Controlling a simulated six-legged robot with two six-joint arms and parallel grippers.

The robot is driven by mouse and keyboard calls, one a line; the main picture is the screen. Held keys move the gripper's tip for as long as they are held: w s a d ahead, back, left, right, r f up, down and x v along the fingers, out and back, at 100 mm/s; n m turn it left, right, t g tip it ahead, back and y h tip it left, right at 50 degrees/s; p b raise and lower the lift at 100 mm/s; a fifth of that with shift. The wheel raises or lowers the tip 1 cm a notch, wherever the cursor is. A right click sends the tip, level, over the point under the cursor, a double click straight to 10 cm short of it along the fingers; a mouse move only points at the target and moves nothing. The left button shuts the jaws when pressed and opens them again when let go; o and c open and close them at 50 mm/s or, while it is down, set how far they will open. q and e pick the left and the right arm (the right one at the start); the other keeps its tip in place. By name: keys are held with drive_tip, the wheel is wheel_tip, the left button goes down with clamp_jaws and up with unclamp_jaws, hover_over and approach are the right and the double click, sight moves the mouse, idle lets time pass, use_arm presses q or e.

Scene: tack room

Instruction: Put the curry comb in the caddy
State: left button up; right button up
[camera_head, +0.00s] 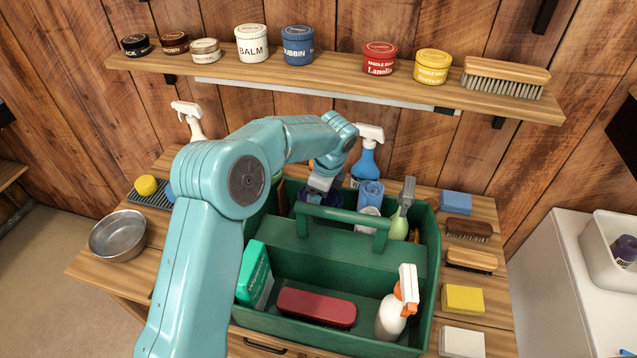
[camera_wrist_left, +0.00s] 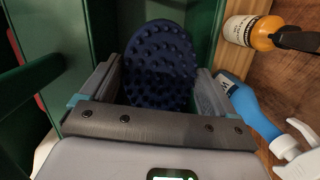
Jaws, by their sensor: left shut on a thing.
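The curry comb is a dark blue oval pad with rubber nubs. In the left wrist view the curry comb (camera_wrist_left: 160,65) lies between the two fingers of my left gripper (camera_wrist_left: 158,92), which is shut on it. The green caddy (camera_head: 345,262) stands on the wooden bench, with its walls around the comb in the wrist view (camera_wrist_left: 82,22). In the head view my left gripper (camera_head: 322,183) points down over the caddy's back compartment, behind the handle. The comb shows there only as a dark blue patch (camera_head: 312,198). Whether it touches the compartment floor is hidden. My right gripper is out of view.
The caddy holds a red brush (camera_head: 316,307), a green box (camera_head: 254,275), a white spray bottle (camera_head: 392,314) and a green bottle (camera_head: 398,224). A blue spray bottle (camera_head: 366,160) stands behind it. Brushes and sponges line the right; a metal bowl (camera_head: 118,235) is left.

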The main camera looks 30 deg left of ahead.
use_arm(q)
drive_tip(key=d+b+x, duration=0.1)
drive_tip(key=b+x, duration=0.3)
drive_tip(key=x, duration=0.2)
drive_tip(key=shift+s+f, duration=0.3)
drive_tip(key=shift+f, duration=0.15)
drive_tip(key=o, duration=1.5)
drive_tip(key=shift+w+d, duration=0.1)
